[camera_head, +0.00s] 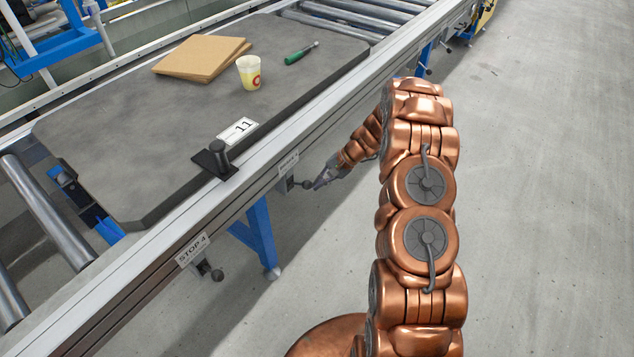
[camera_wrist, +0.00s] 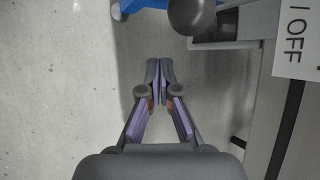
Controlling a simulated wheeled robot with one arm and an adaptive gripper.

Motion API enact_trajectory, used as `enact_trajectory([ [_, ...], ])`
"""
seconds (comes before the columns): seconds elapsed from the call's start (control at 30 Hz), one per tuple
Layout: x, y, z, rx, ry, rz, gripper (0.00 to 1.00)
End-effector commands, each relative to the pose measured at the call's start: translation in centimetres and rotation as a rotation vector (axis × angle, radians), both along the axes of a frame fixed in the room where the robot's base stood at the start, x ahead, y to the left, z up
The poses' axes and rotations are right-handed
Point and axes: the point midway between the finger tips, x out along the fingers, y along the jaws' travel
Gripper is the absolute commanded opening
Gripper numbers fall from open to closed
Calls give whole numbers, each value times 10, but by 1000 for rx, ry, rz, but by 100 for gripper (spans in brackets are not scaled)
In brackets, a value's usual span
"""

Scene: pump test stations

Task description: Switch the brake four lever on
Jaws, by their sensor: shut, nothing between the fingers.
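A small lever with a dark ball knob (camera_head: 307,184) sticks out from the side rail of the conveyor, below a small white label (camera_head: 289,162) too small to read in the head view. In the wrist view the dark round knob (camera_wrist: 192,14) is at the top, beside a label (camera_wrist: 297,40) whose visible part reads "I OFF". My gripper (camera_head: 319,184) is shut and empty, its tips close to the knob. In the wrist view my gripper (camera_wrist: 160,70) points toward the knob with a visible gap; I cannot tell the depth.
Another ball lever (camera_head: 217,275) sits under a "STOP 4" label (camera_head: 193,250), nearer me on the same rail. A dark plate (camera_head: 120,150) marked 11 carries cardboard (camera_head: 200,60), a cup (camera_head: 249,74) and a green-handled tool (camera_head: 300,53). Blue conveyor legs (camera_head: 258,235) stand below; the right floor is clear.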

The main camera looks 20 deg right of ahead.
Motion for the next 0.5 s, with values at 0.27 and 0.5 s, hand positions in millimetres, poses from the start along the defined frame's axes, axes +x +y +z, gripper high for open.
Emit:
enact_trajectory([
  [0.27, 6, -22, 23, -3, -3, -5, 0],
  [0.5, 9, -44, 60, -5, -7, -6, 0],
])
